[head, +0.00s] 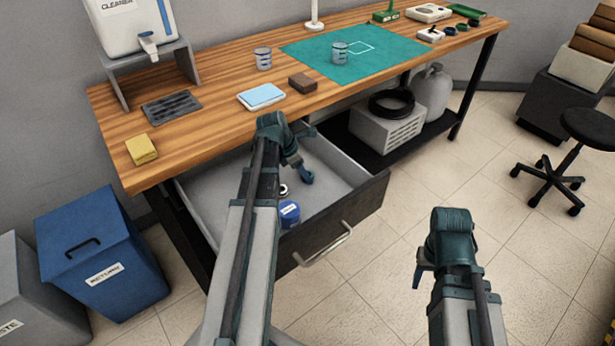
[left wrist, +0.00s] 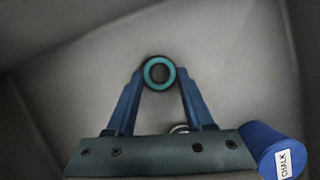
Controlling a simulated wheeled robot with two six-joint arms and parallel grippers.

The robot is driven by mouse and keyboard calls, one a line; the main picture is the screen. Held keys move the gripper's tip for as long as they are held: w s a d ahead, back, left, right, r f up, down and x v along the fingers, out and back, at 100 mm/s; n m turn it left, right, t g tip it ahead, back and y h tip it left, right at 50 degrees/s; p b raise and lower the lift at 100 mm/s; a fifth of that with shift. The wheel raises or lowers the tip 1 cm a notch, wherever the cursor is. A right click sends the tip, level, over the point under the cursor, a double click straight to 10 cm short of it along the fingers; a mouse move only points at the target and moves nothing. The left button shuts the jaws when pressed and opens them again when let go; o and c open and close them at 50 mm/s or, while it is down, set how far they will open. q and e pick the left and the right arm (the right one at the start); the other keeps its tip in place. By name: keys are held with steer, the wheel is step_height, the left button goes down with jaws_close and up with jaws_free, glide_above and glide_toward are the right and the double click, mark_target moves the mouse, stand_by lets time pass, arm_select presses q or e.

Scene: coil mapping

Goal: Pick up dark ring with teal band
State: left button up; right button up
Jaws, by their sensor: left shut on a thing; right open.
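A dark ring with a teal band (left wrist: 158,73) shows in the left wrist view, between the tips of my left gripper (left wrist: 159,76). The fingertips touch it on both sides, so the gripper is shut on it. In the head view my left gripper (head: 304,178) reaches down into the open drawer (head: 347,205); the ring cannot be made out there. My right gripper (head: 420,272) is open, apart from everything, over the floor to the right of the drawer.
A blue chalk container (head: 289,213) lies in the drawer near my left gripper, also in the left wrist view (left wrist: 268,143). A small pale round item (head: 283,190) is beside it. The wooden tabletop (head: 215,120) overhangs the drawer's back. Floor at right is clear up to the stool (head: 585,128).

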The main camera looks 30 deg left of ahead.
arm_select(q)
jaws_close()
